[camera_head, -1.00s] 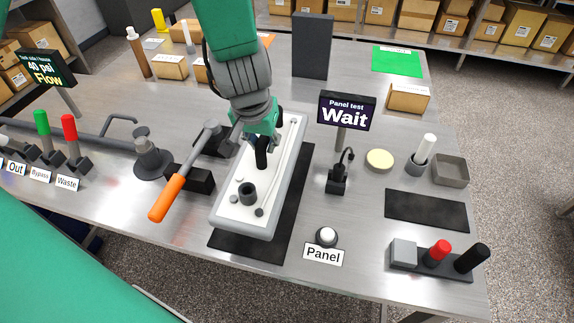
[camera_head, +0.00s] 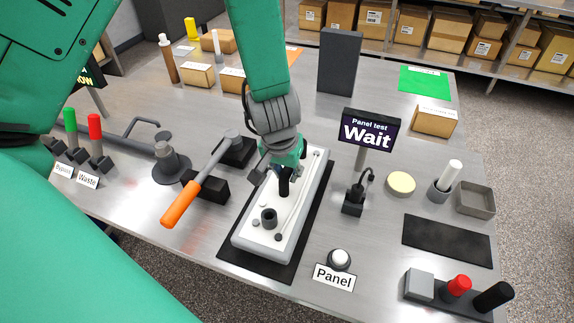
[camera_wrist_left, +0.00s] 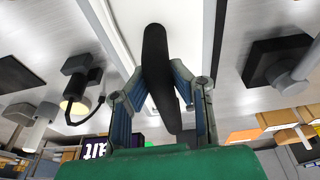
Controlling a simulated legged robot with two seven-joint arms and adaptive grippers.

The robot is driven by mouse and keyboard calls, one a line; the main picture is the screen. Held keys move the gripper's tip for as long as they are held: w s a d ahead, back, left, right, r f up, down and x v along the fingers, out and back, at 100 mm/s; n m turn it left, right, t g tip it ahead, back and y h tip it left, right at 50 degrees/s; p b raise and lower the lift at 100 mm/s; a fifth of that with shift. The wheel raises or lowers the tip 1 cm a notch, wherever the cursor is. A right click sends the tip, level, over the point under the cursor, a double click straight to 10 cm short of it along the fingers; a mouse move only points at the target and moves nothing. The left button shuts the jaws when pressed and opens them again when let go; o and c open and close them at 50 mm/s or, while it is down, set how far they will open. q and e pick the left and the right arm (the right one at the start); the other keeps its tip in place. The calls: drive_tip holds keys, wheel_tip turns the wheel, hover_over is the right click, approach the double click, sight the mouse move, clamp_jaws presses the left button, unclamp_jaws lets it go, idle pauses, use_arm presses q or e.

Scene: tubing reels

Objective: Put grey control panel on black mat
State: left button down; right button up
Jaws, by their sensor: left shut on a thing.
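The grey control panel (camera_head: 297,215) has a white top with a black upright handle, a dark round socket and small knobs. It lies lengthwise over the black mat (camera_head: 262,266), whose dark border shows along the panel's right side and front end. Whether the panel's underside touches the mat everywhere is hard to tell. My left gripper (camera_head: 286,172) is shut on the panel's black handle. In the left wrist view the fingers (camera_wrist_left: 168,88) close on both sides of the handle (camera_wrist_left: 156,55), with the white panel top behind it. My right gripper is not in view.
An orange-handled lever (camera_head: 182,202) stands close left of the panel. The "Wait" sign (camera_head: 369,134) and a small black device (camera_head: 354,200) stand to the right. A white button (camera_head: 340,259) with a "Panel" label is near the front edge. Another dark pad (camera_head: 447,239) lies farther right.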

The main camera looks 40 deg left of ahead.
sight(276, 194)
use_arm(q)
drive_tip(key=f, duration=0.1)
drive_tip(key=a+f, duration=0.1)
drive_tip(key=f, duration=0.1)
drive_tip(key=shift+a+f, duration=0.3)
drive_tip(key=shift+a, duration=0.25)
drive_tip(key=c, duration=1.5)
unclamp_jaws()
drive_tip(key=shift+s+d, duration=0.1)
drive_tip(key=shift+d, duration=0.1)
drive_tip(key=shift+o, duration=0.2)
drive_tip(key=shift+d, duration=0.6)
drive_tip(key=shift+a, duration=0.5)
drive_tip(key=shift+r, duration=0.25)
drive_tip(key=v, duration=0.3)
drive_tip(key=p+v, duration=0.1)
drive_tip(key=v, duration=0.6)
drive_tip(key=shift+s+d+r, duration=0.1)
drive_tip(key=shift+d+r, duration=0.3)
drive_tip(key=shift+s+a+r, duration=0.15)
drive_tip(key=shift+a+r, duration=0.15)
drive_tip(key=shift+r, duration=0.1)
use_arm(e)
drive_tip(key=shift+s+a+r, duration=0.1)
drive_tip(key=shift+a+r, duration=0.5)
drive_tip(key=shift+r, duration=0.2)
